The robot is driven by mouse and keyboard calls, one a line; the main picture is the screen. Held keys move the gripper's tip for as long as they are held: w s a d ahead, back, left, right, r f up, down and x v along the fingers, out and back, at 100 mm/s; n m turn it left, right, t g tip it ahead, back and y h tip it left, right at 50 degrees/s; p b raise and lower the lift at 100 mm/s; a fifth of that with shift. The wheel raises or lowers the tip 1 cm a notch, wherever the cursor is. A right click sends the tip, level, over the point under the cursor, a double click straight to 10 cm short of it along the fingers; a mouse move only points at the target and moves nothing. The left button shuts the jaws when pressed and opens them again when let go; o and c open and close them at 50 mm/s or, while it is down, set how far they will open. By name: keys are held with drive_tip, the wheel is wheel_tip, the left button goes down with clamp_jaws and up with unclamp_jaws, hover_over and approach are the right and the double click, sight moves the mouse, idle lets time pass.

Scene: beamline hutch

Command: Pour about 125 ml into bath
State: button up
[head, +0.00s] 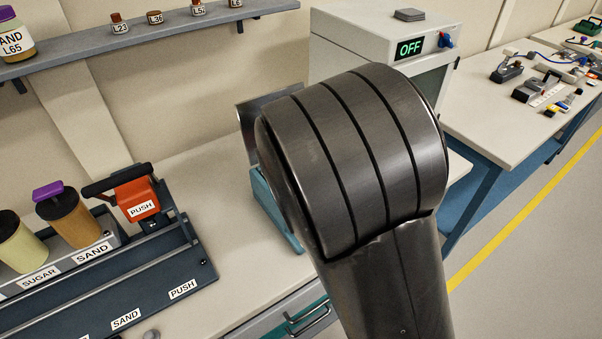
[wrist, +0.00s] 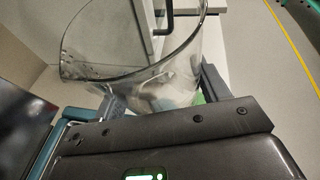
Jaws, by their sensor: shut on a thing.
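In the wrist view, a clear, see-through vessel (wrist: 135,72) with a wide open rim sits between the fingers of my gripper (wrist: 160,95), which is shut on it. The vessel looks tilted. How much liquid it holds cannot be told. In the head view my arm hides my gripper and the vessel. A teal part (head: 277,212) shows just left of my arm, low on the bench; a teal edge also shows at the left of the wrist view (wrist: 48,150). I cannot tell whether it belongs to the bath, and no bath is clearly identifiable.
A rack (head: 110,262) labelled SUGAR, SAND and PUSH stands at left on the bench. Above it, a shelf (head: 150,32) carries small labelled bottles. A white cabinet (head: 350,45) with an OFF display stands behind my arm. A second bench (head: 480,110) holds tools at right.

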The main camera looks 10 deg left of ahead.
drive_tip(key=shift+f+m+g+y, duration=0.2)
drive_tip(key=shift+m+g+y, duration=0.15)
drive_tip(key=shift+y, duration=0.25)
drive_tip(key=shift+w+d, duration=0.1)
